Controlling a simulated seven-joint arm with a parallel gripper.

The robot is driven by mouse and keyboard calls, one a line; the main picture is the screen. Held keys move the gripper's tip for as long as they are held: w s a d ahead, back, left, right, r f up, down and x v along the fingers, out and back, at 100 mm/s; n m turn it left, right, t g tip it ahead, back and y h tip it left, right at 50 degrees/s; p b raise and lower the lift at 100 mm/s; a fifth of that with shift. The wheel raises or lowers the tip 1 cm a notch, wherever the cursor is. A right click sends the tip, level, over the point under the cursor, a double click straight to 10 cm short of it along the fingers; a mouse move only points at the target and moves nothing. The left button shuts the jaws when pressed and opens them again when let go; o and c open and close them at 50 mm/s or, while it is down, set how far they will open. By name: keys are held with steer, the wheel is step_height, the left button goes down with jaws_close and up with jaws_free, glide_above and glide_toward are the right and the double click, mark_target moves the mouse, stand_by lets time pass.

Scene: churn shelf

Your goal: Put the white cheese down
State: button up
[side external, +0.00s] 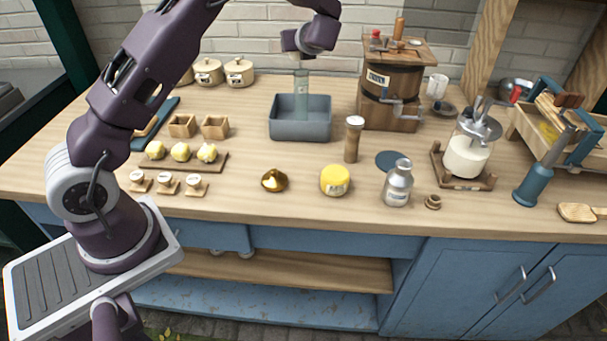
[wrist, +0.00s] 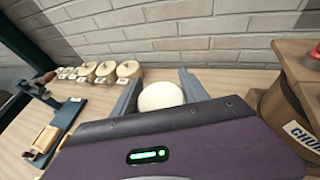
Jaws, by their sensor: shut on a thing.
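The white cheese (wrist: 160,97) is a round, cream-white piece between my gripper's two grey fingers in the wrist view. My gripper (wrist: 160,80) is shut on it.
Lidded crocks (side external: 239,73) and small wooden boxes (side external: 215,127) are left.

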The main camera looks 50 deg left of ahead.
steer(key=s+d+m+t+h, duration=0.1)
steer(key=s+d+m+t, duration=0.1)
steer(key=d, duration=0.7)
steer(key=s+d+m+t+h, duration=0.2)
steer(key=d, duration=0.6)
steer(key=s+d+m+t+h, duration=0.3)
steer(key=s+d+m+h, duration=0.2)
steer(key=s+d, duration=0.65)
steer(key=a, duration=0.6)
steer(key=shift+w+r, duration=0.15)
steer(key=shift+w, duration=0.1)
